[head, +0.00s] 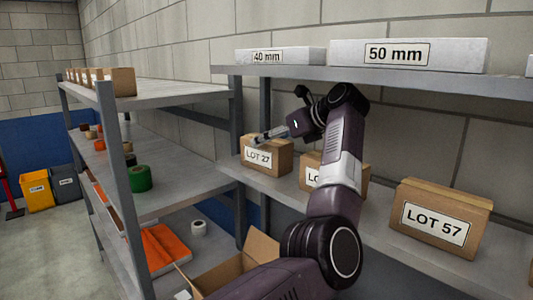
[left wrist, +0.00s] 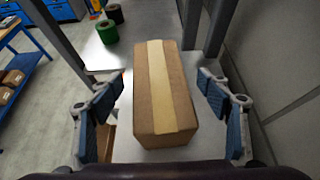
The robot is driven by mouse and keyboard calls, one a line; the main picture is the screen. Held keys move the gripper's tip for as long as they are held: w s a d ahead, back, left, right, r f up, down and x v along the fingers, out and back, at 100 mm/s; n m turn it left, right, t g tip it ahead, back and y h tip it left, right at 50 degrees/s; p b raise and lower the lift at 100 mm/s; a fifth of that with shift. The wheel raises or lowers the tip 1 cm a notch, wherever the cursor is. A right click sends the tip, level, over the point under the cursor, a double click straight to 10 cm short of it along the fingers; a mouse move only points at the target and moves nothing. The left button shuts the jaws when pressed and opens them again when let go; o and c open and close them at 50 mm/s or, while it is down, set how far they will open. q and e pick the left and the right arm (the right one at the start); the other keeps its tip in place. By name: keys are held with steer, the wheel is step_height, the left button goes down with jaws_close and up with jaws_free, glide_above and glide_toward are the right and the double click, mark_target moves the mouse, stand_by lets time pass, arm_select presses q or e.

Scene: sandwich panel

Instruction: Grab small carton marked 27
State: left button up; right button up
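The small carton marked LOT 27 (head: 265,157) is a brown cardboard box standing on the middle shelf, at its left end in the head view. In the left wrist view a brown box (left wrist: 165,95) with a pale tape strip, seen from above, fits its place. My left gripper (head: 265,137) is at the top of the carton in the head view. In the left wrist view the left gripper (left wrist: 162,85) is open, with blue-padded fingers on either side of the box and a gap at each side. The right gripper is not in view.
A second carton (head: 310,173), partly hidden by my arm, stands to the right, and a LOT 57 carton (head: 438,222) farther right. Overhead is a shelf with boxes marked 40 mm (head: 280,56) and 50 mm (head: 408,55). A grey upright (head: 237,150) stands close left of the carton.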

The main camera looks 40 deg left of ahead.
arm_select(q)
steer(key=shift+a, duration=0.1)
steer(key=c, duration=1.6)
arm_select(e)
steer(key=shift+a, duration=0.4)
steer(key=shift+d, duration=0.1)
